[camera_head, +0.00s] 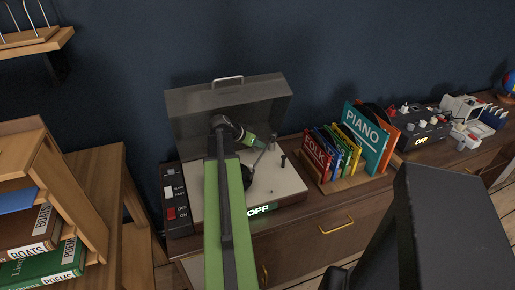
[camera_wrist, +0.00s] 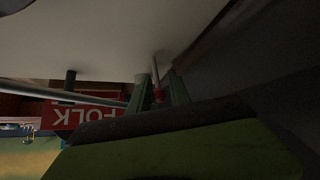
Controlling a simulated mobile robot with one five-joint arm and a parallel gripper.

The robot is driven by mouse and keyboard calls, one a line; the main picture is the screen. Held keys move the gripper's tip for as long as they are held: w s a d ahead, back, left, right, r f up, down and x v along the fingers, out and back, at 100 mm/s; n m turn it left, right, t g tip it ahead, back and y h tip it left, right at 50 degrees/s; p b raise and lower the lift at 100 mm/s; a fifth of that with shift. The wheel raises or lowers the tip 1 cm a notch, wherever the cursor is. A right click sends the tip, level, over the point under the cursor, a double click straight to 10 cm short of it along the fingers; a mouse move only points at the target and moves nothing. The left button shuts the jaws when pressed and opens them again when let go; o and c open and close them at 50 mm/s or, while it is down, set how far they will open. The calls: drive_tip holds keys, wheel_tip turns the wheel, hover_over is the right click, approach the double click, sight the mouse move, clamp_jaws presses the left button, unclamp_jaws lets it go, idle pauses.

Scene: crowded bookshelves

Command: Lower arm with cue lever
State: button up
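The record player (camera_head: 290,186) stands on the cabinet with its dark lid (camera_head: 228,100) raised. My gripper (camera_head: 266,146) is over the right part of the deck, beside a short dark post (camera_head: 283,160). A grey rod, apparently the tonearm (camera_wrist: 70,104), runs left of the fingers. My arm hides much of the platter in the head view.
A rack of records with a red FOLK sleeve (camera_head: 316,152) and a PIANO sleeve (camera_head: 364,134) stands close on the right. A dark switch panel (camera_head: 176,202) is at the player's left. A black device reading OFF (camera_head: 422,130) is farther right.

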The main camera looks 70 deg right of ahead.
drive_tip(key=shift+d, duration=0.1)
clamp_jaws()
drive_tip(key=shift+s+f, duration=0.1)
drive_tip(key=shift+s+a+f+m+t+h+b, duration=0.1)
drive_tip(key=shift+s+a+m+t+h+b, duration=0.25)
drive_tip(key=shift+h+b, duration=0.3)
drive_tip(key=shift+a+r+m+t+h+b, duration=0.1)
drive_tip(key=shift+r+m+t+h+b, duration=0.15)
drive_tip(key=shift+h+b, duration=0.15)
drive_tip(key=shift+w, duration=0.15)
unclamp_jaws()
